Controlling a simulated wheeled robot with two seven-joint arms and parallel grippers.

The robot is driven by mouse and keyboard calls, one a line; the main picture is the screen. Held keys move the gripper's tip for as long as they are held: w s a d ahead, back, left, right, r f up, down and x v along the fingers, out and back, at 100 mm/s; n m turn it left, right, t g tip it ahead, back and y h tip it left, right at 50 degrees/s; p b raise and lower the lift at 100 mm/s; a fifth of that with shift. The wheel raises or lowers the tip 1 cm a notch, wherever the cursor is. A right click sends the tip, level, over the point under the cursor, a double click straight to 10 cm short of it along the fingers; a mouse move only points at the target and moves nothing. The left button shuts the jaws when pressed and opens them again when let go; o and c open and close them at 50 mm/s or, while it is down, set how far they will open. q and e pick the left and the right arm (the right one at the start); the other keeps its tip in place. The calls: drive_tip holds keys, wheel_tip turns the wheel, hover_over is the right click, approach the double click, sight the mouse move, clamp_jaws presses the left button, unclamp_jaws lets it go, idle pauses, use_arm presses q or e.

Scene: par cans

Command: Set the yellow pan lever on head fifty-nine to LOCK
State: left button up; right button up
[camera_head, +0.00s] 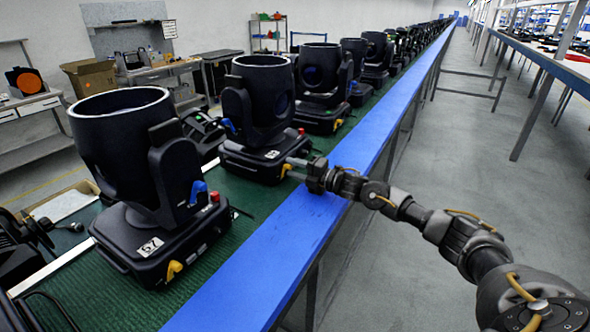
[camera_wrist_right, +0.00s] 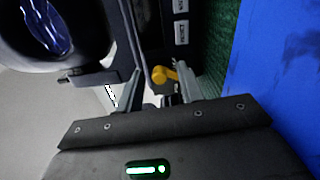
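The nearest moving head (camera_head: 130,150) bears a label that looks like 57, with a yellow lever (camera_head: 174,269) low on its base. The second head (camera_head: 262,120) stands behind it; its label is too small to read. My right gripper (camera_head: 293,169) is at the front right corner of the second head's base. In the right wrist view, a yellow lever (camera_wrist_right: 164,75) shows between the fingers of my right gripper (camera_wrist_right: 162,86), which are open with gaps beside the lever. The lever's lock marking cannot be read. My left gripper is not in view.
More heads (camera_head: 322,85) stand in a row along the green belt (camera_head: 110,290). A blue rail (camera_head: 270,255) edges the belt. The aisle floor (camera_head: 480,130) is clear, with a workbench (camera_head: 535,55) at right. A cardboard box (camera_head: 90,75) is at back left.

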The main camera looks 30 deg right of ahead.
drive_tip(key=shift+s+d+f, duration=0.1)
drive_tip(key=shift+s+d, duration=0.15)
drive_tip(key=shift+s, duration=0.15)
drive_tip(key=b+v, duration=0.3)
drive_tip(key=v, duration=0.5)
drive_tip(key=shift+s+d, duration=0.25)
drive_tip(key=shift+s, duration=0.1)
drive_tip(key=shift+s+d, duration=0.25)
drive_tip(key=shift+s, duration=0.25)
